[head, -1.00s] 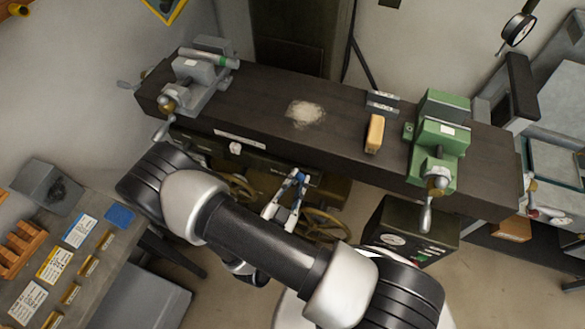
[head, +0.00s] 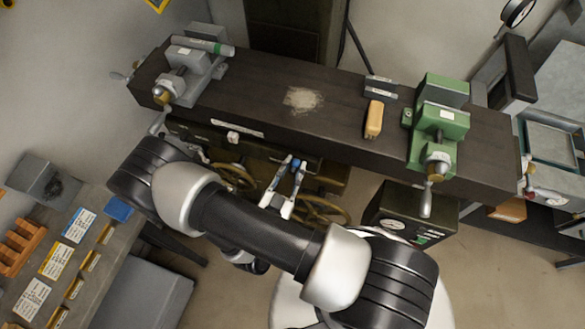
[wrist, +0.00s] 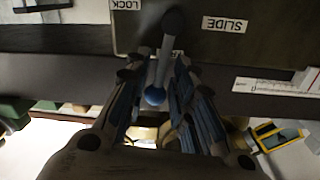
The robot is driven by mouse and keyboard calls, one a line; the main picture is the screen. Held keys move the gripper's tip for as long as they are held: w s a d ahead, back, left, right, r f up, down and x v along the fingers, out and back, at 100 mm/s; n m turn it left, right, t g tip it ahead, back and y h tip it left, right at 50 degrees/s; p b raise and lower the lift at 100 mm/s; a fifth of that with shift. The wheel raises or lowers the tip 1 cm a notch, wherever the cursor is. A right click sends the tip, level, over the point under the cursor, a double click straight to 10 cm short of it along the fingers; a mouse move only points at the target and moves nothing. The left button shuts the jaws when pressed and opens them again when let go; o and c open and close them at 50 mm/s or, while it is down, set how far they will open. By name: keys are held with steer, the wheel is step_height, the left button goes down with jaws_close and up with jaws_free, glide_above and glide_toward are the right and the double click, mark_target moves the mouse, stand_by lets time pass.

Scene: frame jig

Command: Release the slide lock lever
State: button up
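The slide lock lever shows in the wrist view as a dark round pivot (wrist: 173,20) with an arm ending in a blue ball (wrist: 155,95). It sits on a dark panel between upside-down labels reading LOCK (wrist: 126,4) and SLIDE (wrist: 225,24). My gripper (wrist: 157,75) has its fingers apart on either side of the lever. I cannot tell whether either finger touches it. In the head view my gripper (head: 296,162) is in front of the bench's lower front, with a bit of blue between its fingers. The lever's arm is not clear there.
The dark bench (head: 335,115) carries a grey vise (head: 190,75), a green vise (head: 440,125) and a tan block (head: 374,119). Brass handwheels (head: 322,210) are close below my gripper. A side table (head: 75,255) with labelled bins stands at left.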

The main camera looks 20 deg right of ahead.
steer(key=shift+o, duration=0.3)
steer(key=shift+a, duration=0.1)
steer(key=v, duration=1.2)
stand_by(0.3)
steer(key=s+d+r+n+g+y+b, duration=0.2)
steer(key=d+r+n+g+y+b, duration=0.2)
steer(key=r, duration=0.6)
steer(key=s+d+r+n+g+y+b, duration=0.2)
steer(key=d+r+n+g+y+b, duration=0.3)
steer(key=r, duration=0.5)
steer(key=shift+s+d+n+y+b, duration=0.2)
steer(key=shift+s+n+y+b, duration=0.25)
steer(key=shift+y, duration=0.65)
